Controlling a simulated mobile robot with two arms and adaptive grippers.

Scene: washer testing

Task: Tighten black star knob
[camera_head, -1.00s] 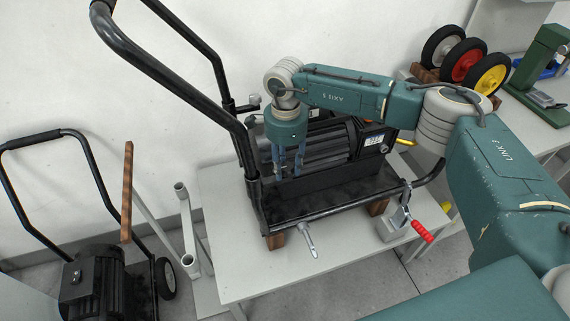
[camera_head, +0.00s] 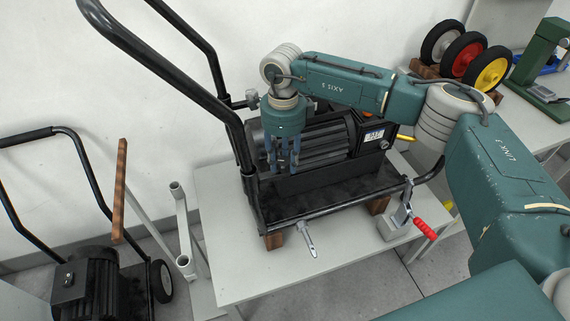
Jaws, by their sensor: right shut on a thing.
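My right gripper (camera_head: 283,165) points straight down beside the left end of the dark ribbed motor (camera_head: 322,140) on the black cart (camera_head: 330,196). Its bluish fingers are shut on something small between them. The black star knob cannot be made out; it is likely the thing between the fingers, hidden by them and dark against the motor. My left gripper is not in view.
The cart rests on wooden blocks (camera_head: 274,241) on a grey table (camera_head: 235,270). Its tall bent handle (camera_head: 165,66) rises left of my gripper. A red-handled clamp (camera_head: 424,229) stands at the front right. Several wheels (camera_head: 466,62) stand on the right bench.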

